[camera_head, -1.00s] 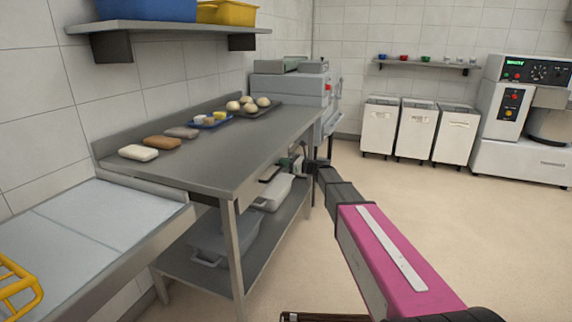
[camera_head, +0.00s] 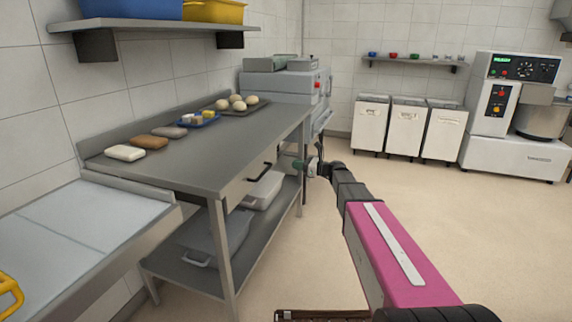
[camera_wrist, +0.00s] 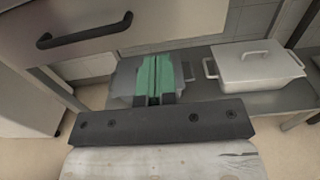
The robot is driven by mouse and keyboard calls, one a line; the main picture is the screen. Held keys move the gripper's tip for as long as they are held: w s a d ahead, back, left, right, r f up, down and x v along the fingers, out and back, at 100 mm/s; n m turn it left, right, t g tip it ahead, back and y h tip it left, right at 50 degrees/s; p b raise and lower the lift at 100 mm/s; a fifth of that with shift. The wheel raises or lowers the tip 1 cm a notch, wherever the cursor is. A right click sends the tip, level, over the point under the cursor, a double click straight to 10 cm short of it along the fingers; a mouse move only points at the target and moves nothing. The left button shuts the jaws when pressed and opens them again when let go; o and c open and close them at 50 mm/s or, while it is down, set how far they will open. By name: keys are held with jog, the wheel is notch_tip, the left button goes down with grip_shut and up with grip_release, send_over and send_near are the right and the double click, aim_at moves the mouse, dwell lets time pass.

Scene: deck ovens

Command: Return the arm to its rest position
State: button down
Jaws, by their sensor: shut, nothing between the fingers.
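My gripper (camera_head: 308,168) is at the end of my outstretched arm, beside the right end of the steel bench (camera_head: 215,165), below the level of its top. In the wrist view, its green fingers (camera_wrist: 154,78) are together with nothing between them. Behind the fingers there are a grey tub (camera_wrist: 122,82) and a white lidded container (camera_wrist: 258,68) on the lower shelf. A drawer front with a black handle (camera_wrist: 84,30) is close at the upper left. How far the fingers are from the bench parts is hard to tell.
Loaves (camera_head: 124,153), a blue tray (camera_head: 198,120) and dough balls on a tray are on the bench top. A wall shelf (camera_head: 160,27) hangs above. White bins (camera_head: 407,128) and a mixer (camera_head: 517,120) stand at the far wall. The floor at right is clear.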

jog(key=s+d+f+n+g+h, duration=0.25)
jog(key=s+f+n+h, duration=0.2)
jog(key=s+f, duration=0.35)
jog(key=s+d+f+n+g+h, duration=0.1)
jog(key=s+d+f+n+h, duration=0.25)
jog(key=s+f+n, duration=0.4)
jog(key=s+d+f+n+g+h, duration=0.1)
jog(key=s+d+n+h, duration=0.3)
jog(key=s, duration=0.4)
jog(key=s+d+f+n+g+h, duration=0.1)
jog(key=s+d+f+n+h, duration=0.3)
jog(key=s+d, duration=0.3)
jog(key=shift+s+n+h, duration=0.6)
jog(key=shift+s+n, duration=0.2)
